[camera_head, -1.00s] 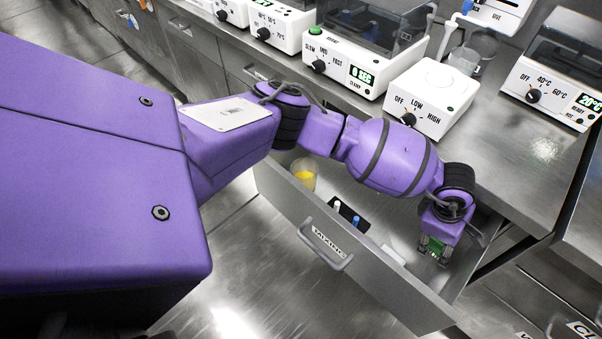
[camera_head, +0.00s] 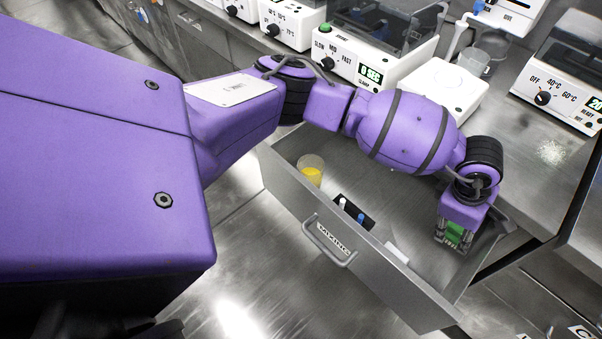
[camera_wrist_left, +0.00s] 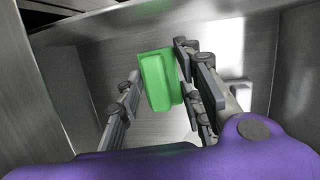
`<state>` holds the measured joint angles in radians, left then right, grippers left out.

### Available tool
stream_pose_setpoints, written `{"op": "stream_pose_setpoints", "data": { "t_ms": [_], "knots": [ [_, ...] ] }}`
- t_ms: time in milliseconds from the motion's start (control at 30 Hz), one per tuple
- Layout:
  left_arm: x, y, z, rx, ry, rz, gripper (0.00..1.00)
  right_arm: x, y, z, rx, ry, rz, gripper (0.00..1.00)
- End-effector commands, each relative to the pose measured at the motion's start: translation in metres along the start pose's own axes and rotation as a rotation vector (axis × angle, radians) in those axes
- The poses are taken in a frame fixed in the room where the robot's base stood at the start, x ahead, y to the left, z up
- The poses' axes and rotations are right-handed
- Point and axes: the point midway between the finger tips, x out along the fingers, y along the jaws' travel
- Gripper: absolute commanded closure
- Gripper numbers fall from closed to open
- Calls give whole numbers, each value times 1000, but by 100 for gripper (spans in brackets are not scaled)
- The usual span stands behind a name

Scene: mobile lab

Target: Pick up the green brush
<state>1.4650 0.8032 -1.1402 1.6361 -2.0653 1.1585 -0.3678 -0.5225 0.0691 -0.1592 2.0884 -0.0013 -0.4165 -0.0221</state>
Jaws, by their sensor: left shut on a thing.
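The green brush (camera_head: 454,235) is at the right end of the open drawer in the head view, between the fingers of my left gripper (camera_head: 453,238). In the left wrist view the brush (camera_wrist_left: 160,80) shows as a green block between the two fingers (camera_wrist_left: 163,92). The left gripper is shut on it, pointing down into the drawer. The lower part of the brush is hard to make out in the head view. My right gripper is not in view.
The drawer labelled MIXING (camera_head: 283,188) also holds a beaker of yellow liquid (camera_head: 311,171), a dark rack with small vials (camera_head: 351,213) and a white item (camera_head: 397,253). Its walls surround the gripper closely. White lab devices (camera_head: 361,68) line the counter above.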

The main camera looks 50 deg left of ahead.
Motion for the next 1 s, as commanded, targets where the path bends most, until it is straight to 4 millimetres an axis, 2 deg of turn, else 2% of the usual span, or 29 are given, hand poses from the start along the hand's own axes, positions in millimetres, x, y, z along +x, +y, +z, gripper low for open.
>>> {"op": "stream_pose_setpoints", "data": {
  "t_ms": [33, 100, 600, 800, 1000],
  "knots": [
    [-16, 5, 5, 3, -3, 6, 92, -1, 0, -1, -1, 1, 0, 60],
    [-34, 7, 10, 4, -3, 7, 92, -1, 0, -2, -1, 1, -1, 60],
    [-149, 23, 39, 2, -3, 5, 92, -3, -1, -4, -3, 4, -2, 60],
    [-182, 28, 47, 3, -2, 5, 92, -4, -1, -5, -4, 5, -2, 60],
    [-200, 30, 51, 2, -2, 3, 92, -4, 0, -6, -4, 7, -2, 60]
  ]
}}
